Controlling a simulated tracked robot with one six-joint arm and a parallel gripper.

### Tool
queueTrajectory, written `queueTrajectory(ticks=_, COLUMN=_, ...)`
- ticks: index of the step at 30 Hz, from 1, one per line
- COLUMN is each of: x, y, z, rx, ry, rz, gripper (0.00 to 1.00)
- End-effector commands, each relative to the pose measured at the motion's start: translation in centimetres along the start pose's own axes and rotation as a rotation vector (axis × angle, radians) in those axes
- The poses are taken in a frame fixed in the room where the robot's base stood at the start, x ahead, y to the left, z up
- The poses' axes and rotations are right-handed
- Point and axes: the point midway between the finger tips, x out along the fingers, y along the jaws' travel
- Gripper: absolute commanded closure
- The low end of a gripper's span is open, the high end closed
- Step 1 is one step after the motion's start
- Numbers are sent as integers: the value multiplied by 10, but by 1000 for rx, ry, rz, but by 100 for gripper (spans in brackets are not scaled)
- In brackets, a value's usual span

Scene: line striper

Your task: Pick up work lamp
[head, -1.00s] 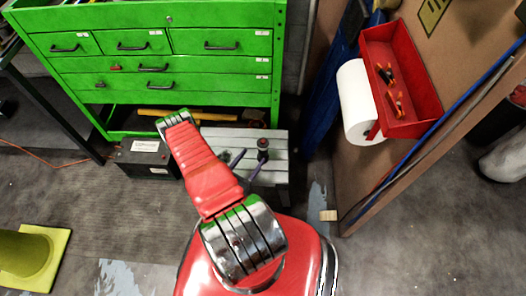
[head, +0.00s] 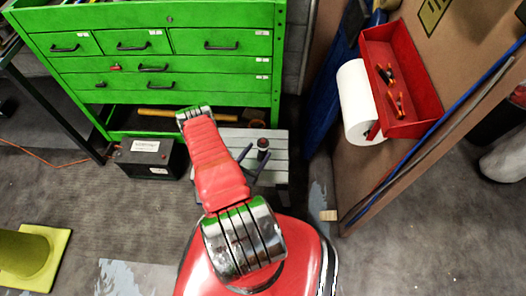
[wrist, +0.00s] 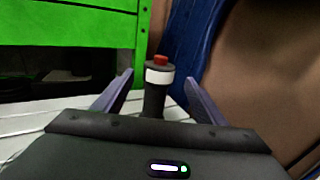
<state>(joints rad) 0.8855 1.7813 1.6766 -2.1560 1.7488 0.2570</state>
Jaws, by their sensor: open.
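The work lamp (wrist: 158,78) is a dark upright cylinder with a white band and a red top in the wrist view. It stands on a grey slatted surface, and it also shows small in the head view (head: 263,147). My gripper (wrist: 159,92) is open, with one finger on each side of the lamp in the picture. The lamp stands in line with the gap, and I cannot tell whether it is between the fingers or just beyond them. In the head view, my gripper (head: 256,160) is just in front of the lamp.
A green drawer cabinet (head: 150,65) stands behind, with a black battery box (head: 148,158) at its front. A brown panel with a red tray (head: 412,115) and a paper roll (head: 357,100) is at right. A yellow cone (head: 35,258) stands at left.

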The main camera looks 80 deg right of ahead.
Motion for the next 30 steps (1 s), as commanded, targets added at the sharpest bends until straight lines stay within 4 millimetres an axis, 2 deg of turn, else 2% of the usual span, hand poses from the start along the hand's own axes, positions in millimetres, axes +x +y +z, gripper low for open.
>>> queueTrajectory(ticks=9, x=35, y=-1, z=1, rx=1, ry=-2, rz=-2, gripper=35)
queueTrajectory(ticks=23, x=42, y=0, z=1, rx=0, ry=-1, rz=0, gripper=35)
queueTrajectory(ticks=30, x=66, y=1, z=2, rx=1, ry=-2, rz=-3, gripper=35)
